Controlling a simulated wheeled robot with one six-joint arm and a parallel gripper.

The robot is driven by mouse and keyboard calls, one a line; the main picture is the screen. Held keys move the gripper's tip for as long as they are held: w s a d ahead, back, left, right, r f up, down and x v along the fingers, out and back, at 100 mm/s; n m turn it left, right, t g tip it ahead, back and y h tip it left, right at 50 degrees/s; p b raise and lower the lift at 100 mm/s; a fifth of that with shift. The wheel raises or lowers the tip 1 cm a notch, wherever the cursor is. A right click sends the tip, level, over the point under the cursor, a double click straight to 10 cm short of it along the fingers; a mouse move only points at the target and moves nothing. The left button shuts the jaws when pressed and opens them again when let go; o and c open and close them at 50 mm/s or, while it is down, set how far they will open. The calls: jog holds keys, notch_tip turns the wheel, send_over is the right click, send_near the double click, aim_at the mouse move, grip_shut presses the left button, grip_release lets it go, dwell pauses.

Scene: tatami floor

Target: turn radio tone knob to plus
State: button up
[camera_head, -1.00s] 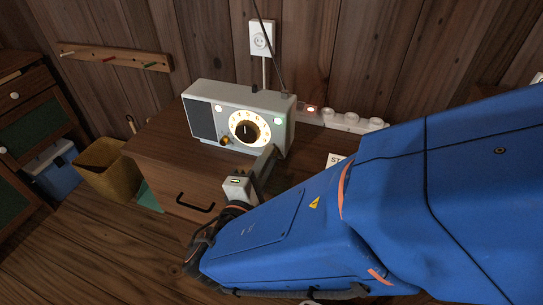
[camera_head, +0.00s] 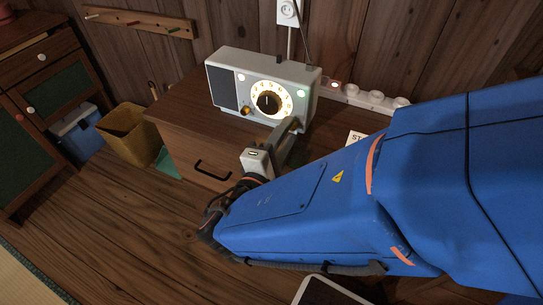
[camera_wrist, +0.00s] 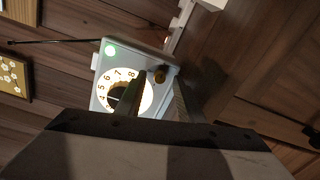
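A grey-white radio (camera_head: 262,83) stands on a brown wooden cabinet, with a lit round dial around a dark central knob (camera_head: 268,103). A small gold knob (camera_head: 246,110) sits at the dial's lower left; I cannot read any plus mark. My gripper (camera_head: 294,124) is in front of the radio's lower right in the head view. In the wrist view my gripper (camera_wrist: 159,84) is open and empty; contact with the knob cannot be told.
The cabinet (camera_head: 185,112) has a dark drawer handle. A white power strip (camera_head: 374,97) lies behind, right of the radio, below a wall socket (camera_head: 288,10). A thin antenna rises from the radio. A yellowish bin (camera_head: 130,134) and blue box (camera_head: 77,132) stand left on the floor.

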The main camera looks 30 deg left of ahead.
jog(key=s+d, duration=0.1)
jog(key=s, duration=1.5)
jog(key=shift+s+d+r, duration=0.3)
jog(key=shift+d, duration=0.1)
jog(key=shift+s, duration=0.1)
